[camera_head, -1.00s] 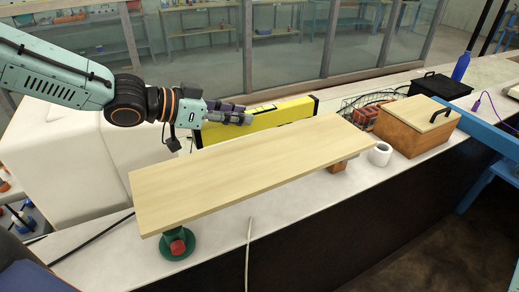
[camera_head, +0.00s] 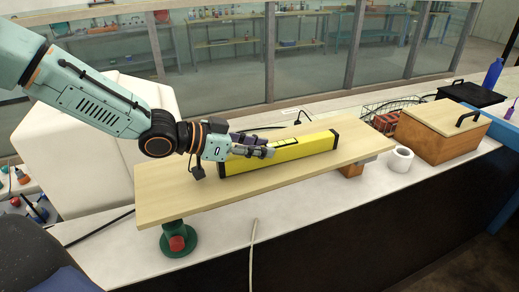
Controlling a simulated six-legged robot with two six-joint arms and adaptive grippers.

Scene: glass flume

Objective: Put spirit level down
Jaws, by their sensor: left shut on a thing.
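The yellow spirit level (camera_head: 305,146) with black end caps is at the wooden board (camera_head: 190,194), lengthwise along it and over its top surface. I cannot tell whether its underside touches the board. My left gripper (camera_head: 264,150) is shut on the spirit level near its left half, with the fingers over its top edge. The board rests on a green jack with a red knob (camera_head: 177,240) at the left and a brick-coloured block (camera_head: 350,170) at the right. My right gripper is out of view.
A white tape roll (camera_head: 400,160), a wooden box with a handled lid (camera_head: 442,132), a wire basket (camera_head: 388,117) and a blue bottle (camera_head: 493,74) stand to the right. Glass panels (camera_head: 220,80) line the back. The board's left end is bare.

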